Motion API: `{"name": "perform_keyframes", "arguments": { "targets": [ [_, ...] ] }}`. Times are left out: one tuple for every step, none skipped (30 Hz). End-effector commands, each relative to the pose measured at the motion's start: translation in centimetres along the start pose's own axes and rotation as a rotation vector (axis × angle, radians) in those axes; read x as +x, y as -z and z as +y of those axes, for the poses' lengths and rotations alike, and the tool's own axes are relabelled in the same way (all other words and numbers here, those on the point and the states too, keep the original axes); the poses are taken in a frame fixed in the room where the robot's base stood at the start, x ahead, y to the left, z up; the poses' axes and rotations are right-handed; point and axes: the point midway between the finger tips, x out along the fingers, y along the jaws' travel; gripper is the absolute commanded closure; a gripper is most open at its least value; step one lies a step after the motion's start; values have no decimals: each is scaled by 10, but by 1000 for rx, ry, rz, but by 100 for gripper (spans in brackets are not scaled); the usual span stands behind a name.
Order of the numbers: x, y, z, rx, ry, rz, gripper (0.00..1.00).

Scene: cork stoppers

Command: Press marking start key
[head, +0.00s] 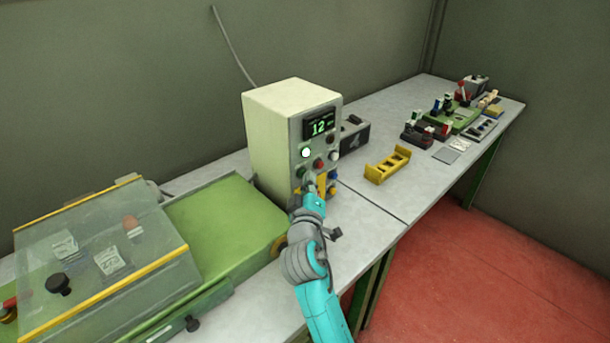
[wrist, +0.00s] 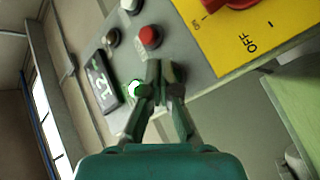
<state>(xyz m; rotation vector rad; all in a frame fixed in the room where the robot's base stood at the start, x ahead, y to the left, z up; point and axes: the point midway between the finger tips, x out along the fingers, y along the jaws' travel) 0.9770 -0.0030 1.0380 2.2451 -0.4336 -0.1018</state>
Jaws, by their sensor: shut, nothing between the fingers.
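A cream control box (head: 272,140) stands on the bench, its grey front panel carrying a display (head: 320,125) that reads 12 in green. Below the display is a round key lit white (head: 306,153); in the wrist view this lit key (wrist: 134,89) has a green rim. A red button (wrist: 149,37) and darker buttons sit near it. No label names the marking start key legibly. My gripper (wrist: 162,68) is shut and empty, its fingertips close to the panel, beside the lit key and just below the red button. I cannot tell whether the tips touch the panel.
A yellow plate (wrist: 250,35) with a red rotary switch marked OFF is on the panel. A green machine with a clear cover (head: 100,255) stands left of the box. A yellow rack (head: 387,165) and several small fixtures lie along the bench to the right.

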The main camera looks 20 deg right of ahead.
Motion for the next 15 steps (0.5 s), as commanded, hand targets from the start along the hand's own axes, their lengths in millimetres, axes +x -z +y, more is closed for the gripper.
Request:
{"name": "perform_keyframes", "arguments": {
  "targets": [
    [0, 0, 0, 0, 0, 1, 100],
    [0, 0, 0, 0, 0, 1, 100],
    [0, 0, 0, 0, 0, 1, 100],
    [0, 0, 0, 0, 0, 1, 100],
    [0, 0, 0, 0, 0, 1, 100],
    [0, 0, 0, 0, 0, 1, 100],
    [-1, 0, 1, 0, 0, 1, 100],
    [-1, 0, 1, 0, 0, 1, 100],
    [-2, -1, 2, 1, 0, 1, 100],
    [-2, -2, 2, 1, -1, 1, 100],
    [-3, -2, 3, 1, -1, 1, 100],
    [-5, -3, 4, 1, -1, 1, 100],
    [-6, -4, 5, 1, -1, 1, 100],
    [-7, -5, 5, 1, -1, 1, 100],
    [-8, -6, 6, 1, -1, 0, 100]
  ]
}}
